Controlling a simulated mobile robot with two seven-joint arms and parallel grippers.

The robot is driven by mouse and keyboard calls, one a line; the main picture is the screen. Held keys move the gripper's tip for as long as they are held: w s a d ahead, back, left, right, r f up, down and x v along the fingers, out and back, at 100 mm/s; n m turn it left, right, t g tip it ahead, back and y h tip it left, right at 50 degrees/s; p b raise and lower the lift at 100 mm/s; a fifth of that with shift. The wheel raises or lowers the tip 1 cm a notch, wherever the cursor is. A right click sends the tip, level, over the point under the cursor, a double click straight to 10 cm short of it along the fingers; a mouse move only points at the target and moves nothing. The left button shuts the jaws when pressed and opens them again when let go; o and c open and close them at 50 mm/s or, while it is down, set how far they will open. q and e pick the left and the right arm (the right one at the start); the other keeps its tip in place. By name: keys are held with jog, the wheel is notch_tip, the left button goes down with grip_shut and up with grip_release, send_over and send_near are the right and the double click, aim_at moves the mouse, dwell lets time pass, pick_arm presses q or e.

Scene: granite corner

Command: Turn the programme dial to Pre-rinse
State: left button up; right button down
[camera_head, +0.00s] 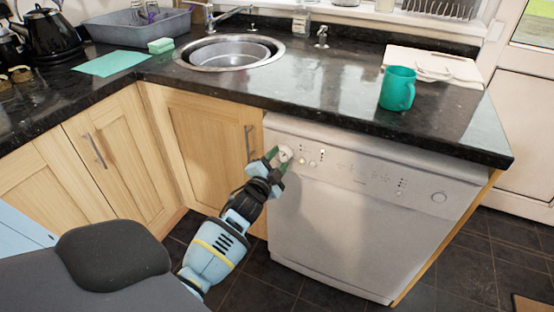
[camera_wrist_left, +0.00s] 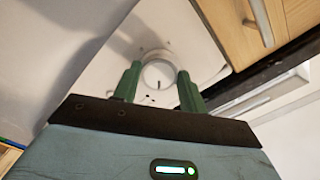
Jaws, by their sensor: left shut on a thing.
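The white dishwasher (camera_head: 370,230) stands under the counter, with its control panel along the top of the door. The round programme dial (camera_head: 285,154) is at the panel's left end. My left gripper (camera_head: 279,157) is at the dial, with its green fingers on either side of it. In the left wrist view the dial (camera_wrist_left: 159,76) sits between the two fingertips (camera_wrist_left: 158,82), and the gripper is shut on it. A small dark mark shows on the dial's face. The programme labels are too small to read. My right gripper is not in view.
Wooden cupboard doors (camera_head: 205,140) with a handle (camera_head: 248,142) stand close left of the dishwasher. The dark counter (camera_head: 330,85) overhangs the panel. A teal mug (camera_head: 397,88) stands on it near the front edge. The tiled floor before the dishwasher is clear.

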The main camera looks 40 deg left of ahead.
pick_arm(q)
jog(key=n+p, duration=0.1)
jog(key=n, duration=0.3)
jog(key=shift+n, duration=0.3)
jog(key=n+p, duration=0.1)
jog(key=n, duration=0.2)
jog(key=shift+d+n, duration=0.1)
jog(key=shift+n, duration=0.6)
jog(key=o, duration=1)
jog(key=shift+p+v, duration=0.6)
jog(key=shift+v, duration=3.25)
